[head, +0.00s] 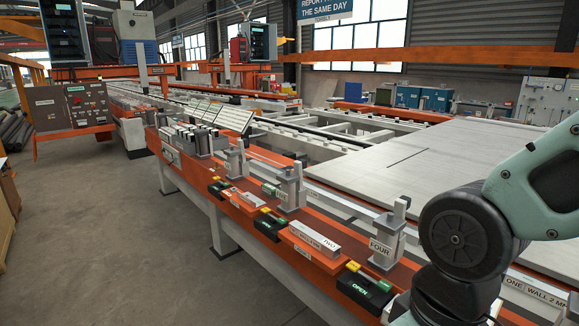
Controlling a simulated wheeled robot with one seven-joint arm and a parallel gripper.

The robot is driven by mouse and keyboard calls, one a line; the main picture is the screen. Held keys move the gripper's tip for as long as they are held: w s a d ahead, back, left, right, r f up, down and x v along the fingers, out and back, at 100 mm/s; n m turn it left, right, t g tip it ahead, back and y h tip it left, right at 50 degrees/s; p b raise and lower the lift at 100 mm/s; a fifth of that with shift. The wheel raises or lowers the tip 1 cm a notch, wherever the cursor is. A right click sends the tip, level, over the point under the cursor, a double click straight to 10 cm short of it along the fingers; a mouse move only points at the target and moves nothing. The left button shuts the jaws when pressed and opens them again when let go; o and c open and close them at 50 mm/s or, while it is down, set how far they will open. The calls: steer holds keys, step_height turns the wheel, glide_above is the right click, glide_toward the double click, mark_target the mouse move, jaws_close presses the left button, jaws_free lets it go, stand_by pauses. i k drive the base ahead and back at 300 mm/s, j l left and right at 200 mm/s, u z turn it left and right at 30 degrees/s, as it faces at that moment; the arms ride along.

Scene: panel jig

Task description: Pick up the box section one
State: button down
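A pale bar labelled "ONE WALL 2 MM" (538,291) shows at the lower right edge, partly cut off by the frame and partly behind my arm. A shorter pale bar (316,238) with a "WALL 2 MM" label lies on the orange bench rail (270,225); the first word of its label is too small to read surely. Another small labelled bar (243,198) lies farther back on the rail. My arm comes in from the right and bends down at the lower right. My gripper is out of the frame.
An upright clamp labelled "FOUR" (384,248) stands on the bench, with similar clamps (290,186) behind it. Black button boxes with green and yellow tops (364,287) sit along the front edge. A large flat panel (430,160) lies behind. The floor (120,240) at left is clear.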

mark_target(555, 298)
steer(key=z, duration=1.25)
steer(key=i+j+u, duration=0.3)
steer(key=i+j, duration=0.25)
steer(key=j, duration=0.15)
steer(key=i+j+u, duration=0.25)
steer(key=i+j, duration=0.35)
steer(key=i, duration=0.05)
